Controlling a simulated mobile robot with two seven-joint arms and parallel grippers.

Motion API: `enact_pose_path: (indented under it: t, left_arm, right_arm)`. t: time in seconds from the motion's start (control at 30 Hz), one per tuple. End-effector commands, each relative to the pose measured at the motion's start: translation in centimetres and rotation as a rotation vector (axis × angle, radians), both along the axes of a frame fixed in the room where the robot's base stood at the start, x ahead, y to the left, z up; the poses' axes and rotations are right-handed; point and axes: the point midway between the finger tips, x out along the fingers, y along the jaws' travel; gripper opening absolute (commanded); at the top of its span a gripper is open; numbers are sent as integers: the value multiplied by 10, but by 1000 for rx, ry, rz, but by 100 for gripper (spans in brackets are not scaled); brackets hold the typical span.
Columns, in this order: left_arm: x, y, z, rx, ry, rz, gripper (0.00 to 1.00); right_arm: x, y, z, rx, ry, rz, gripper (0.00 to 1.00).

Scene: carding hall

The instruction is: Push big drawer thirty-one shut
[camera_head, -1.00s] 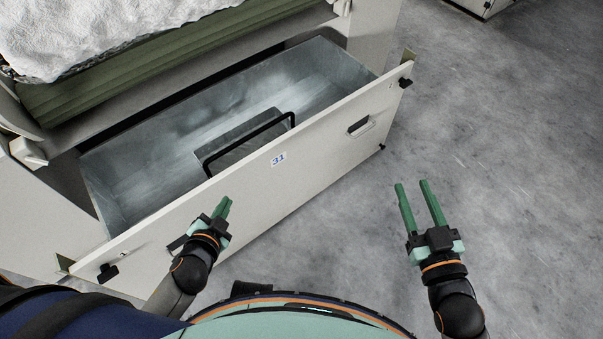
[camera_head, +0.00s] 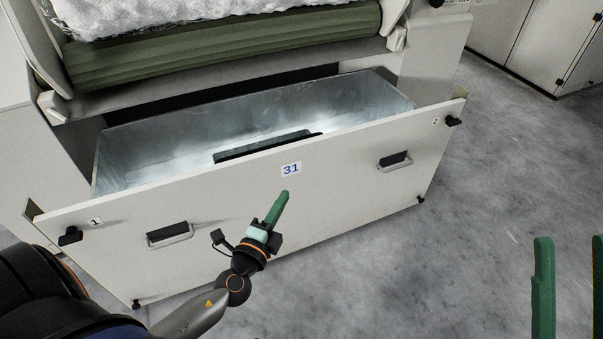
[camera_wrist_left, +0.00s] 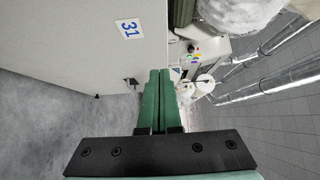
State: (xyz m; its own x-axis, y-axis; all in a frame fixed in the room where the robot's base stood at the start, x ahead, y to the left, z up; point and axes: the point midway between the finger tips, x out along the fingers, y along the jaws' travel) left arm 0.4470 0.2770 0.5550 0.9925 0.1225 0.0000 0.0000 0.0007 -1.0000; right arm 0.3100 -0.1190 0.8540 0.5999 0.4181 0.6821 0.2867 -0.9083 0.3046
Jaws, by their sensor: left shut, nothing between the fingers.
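Big drawer thirty-one (camera_head: 335,195) stands pulled out below the machine, its pale front marked with a blue 31 label (camera_head: 291,170). My right gripper (camera_head: 570,240) is open and empty at the right edge, away from the drawer.
The drawer's metal interior holds a dark-handled item (camera_head: 265,146), mostly hidden by the front. Above lie a green ribbed roller (camera_head: 225,45) and white fibre (camera_head: 170,15). Grey floor (camera_head: 480,200) is clear on the right, with pale cabinets (camera_head: 545,40) behind.

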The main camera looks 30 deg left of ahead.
Motion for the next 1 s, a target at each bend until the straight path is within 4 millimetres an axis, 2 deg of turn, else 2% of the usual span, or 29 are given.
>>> enact_pose_path:
  t: [0.17, 0.63, 0.8, 1.0]
  left_arm:
    - [17, 3, 3, 2, -4, 2, 0]
    - [100, 13, 2, -1, -3, 1, 0]
    - [115, 33, 0, 2, -1, 2, 0]
    - [122, 43, 0, 1, 0, 0, 0]
  right_arm:
    - [0, 0, 4, 1, -2, 2, 45]
    - [0, -1, 6, 6, -1, 2, 45]
    - [0, 0, 1, 2, 0, 0, 45]
    - [0, 0, -1, -2, 0, -1, 45]
